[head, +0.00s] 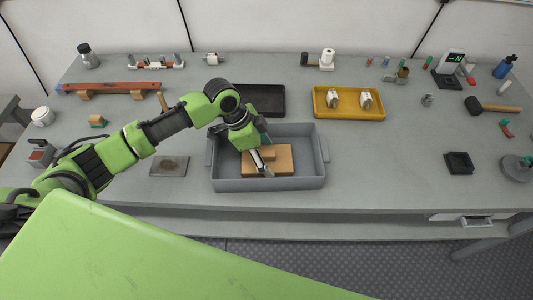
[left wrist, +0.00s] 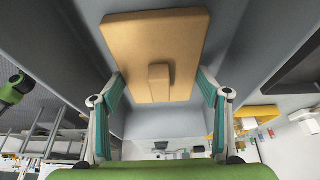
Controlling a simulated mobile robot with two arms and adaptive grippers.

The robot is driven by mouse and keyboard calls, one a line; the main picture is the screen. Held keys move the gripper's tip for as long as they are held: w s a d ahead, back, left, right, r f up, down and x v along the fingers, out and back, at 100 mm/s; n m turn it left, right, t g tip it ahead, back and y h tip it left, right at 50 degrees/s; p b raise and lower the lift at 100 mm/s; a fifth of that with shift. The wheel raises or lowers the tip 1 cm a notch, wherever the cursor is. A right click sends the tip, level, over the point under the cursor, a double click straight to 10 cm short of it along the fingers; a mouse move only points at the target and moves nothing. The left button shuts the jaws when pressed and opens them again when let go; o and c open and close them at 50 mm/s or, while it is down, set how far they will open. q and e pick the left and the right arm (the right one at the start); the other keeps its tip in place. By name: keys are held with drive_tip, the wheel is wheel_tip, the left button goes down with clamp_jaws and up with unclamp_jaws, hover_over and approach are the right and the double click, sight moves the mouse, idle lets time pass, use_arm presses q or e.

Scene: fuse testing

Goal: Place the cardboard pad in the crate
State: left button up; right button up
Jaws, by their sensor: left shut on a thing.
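The cardboard pad (head: 284,158) is a tan flat board with a small raised block on it, in the head view inside the grey crate (head: 317,178). The pad also shows large in the left wrist view (left wrist: 125,47). My left gripper (head: 262,165) reaches down into the crate, shut on the pad, with its teal-lined fingers at two opposite sides of it. Whether the pad touches the crate floor I cannot tell. My right gripper is not in view.
A black tray (head: 266,90) lies behind the crate, with a yellow tray (head: 351,117) holding two pale parts to its right. A flat grey plate (head: 170,166) lies left of the crate. The table (head: 385,170) is clear just right of the crate.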

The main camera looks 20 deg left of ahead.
use_arm(q)
drive_tip(key=o, duration=1.1)
drive_tip(key=shift+a+r, duration=0.15)
drive_tip(key=shift+r, duration=0.25)
drive_tip(key=b+v, duration=0.1)
drive_tip(key=v, duration=1)
drive_tip(key=shift+s, duration=0.15)
